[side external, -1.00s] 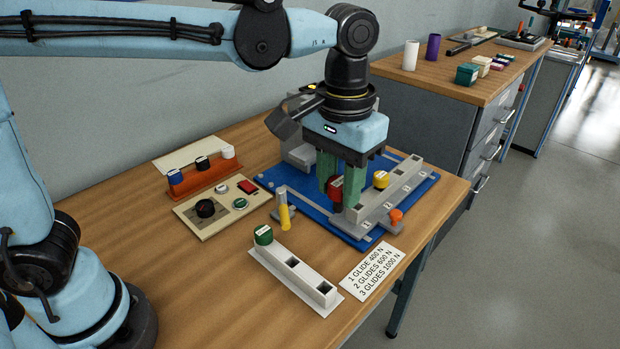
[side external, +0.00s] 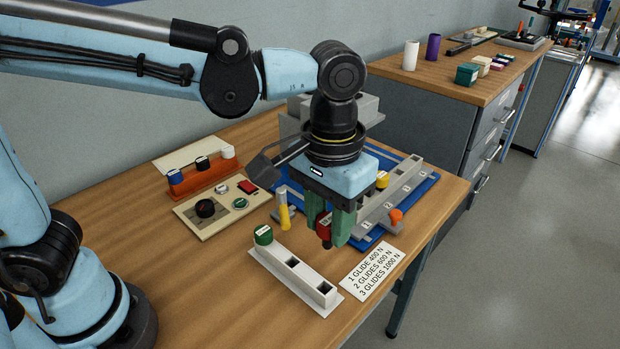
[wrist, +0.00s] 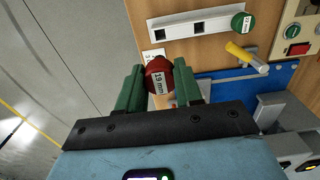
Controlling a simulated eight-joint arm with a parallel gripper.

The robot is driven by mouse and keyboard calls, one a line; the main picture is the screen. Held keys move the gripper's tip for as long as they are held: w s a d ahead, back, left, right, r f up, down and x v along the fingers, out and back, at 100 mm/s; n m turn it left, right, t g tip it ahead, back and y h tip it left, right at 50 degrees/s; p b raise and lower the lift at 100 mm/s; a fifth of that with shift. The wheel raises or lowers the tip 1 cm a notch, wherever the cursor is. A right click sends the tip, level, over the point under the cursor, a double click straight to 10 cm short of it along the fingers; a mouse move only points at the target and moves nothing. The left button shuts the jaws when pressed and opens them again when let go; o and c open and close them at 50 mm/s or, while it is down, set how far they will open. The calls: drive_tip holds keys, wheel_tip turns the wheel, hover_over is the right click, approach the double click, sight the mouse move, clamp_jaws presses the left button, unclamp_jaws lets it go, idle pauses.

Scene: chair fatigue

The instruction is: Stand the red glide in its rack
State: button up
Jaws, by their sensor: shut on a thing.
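My gripper (side external: 331,228) is shut on the red glide (side external: 324,228), which hangs upright between the green fingers above the table. In the wrist view the red glide (wrist: 158,77) sits between the fingers, its label reading 19 mm. The white rack (side external: 300,278) lies on the table below and to the left of the glide. It has a green-topped glide (side external: 263,235) standing in its far-left socket, and its other two square sockets look empty. The rack also shows at the top of the wrist view (wrist: 215,26). The glide is apart from the rack.
A blue fixture plate (side external: 428,186) carries a grey numbered bar (side external: 404,187), a yellow glide (side external: 382,179) and an orange knob (side external: 396,215). A yellow-handled lever (side external: 284,217) and a control panel (side external: 213,208) stand left. A printed card (side external: 372,272) lies right of the rack.

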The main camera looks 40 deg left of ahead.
sight(327, 236)
drive_tip(key=shift+f, duration=1.55)
drive_tip(key=shift+f, duration=0.1)
drive_tip(key=shift+f, duration=2.75)
drive_tip(key=shift+f, duration=1.75)
drive_tip(key=o, duration=1.1)
drive_tip(key=shift+c, duration=0.2)
wheel_tip(327, 236, up, 12)
